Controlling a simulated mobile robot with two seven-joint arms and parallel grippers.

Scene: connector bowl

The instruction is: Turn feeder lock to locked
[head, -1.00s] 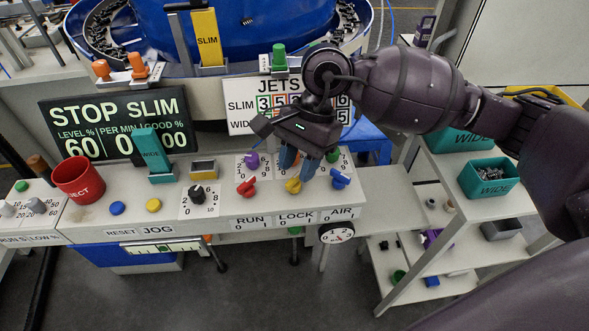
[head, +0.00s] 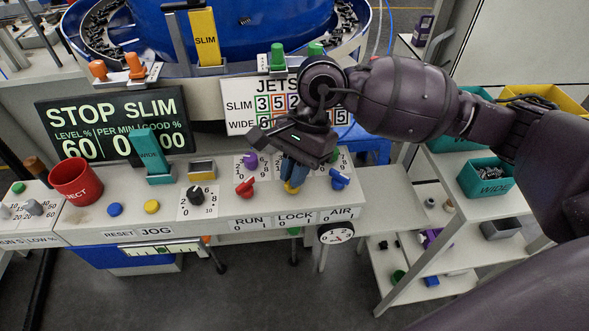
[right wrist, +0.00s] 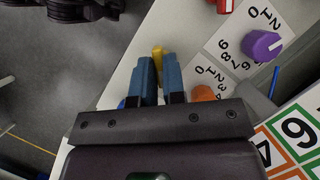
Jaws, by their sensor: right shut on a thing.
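The lock knob is the yellow knob (head: 292,187) above the LOCK label (head: 296,218) on the sloped panel. My right gripper (head: 294,175) comes down over it with blue fingertips shut on it. In the right wrist view the yellow knob (right wrist: 158,56) shows between the two blue fingers (right wrist: 160,80). Most of the knob is hidden by the fingers, so I cannot tell its exact angle. My left gripper is not in view.
The red RUN knob (head: 245,188) sits left of the lock knob and the blue AIR knob (head: 339,179) close to its right. A purple knob (head: 250,161) is behind. A red cup (head: 77,181) stands far left. A shelf with teal bins (head: 487,178) is at right.

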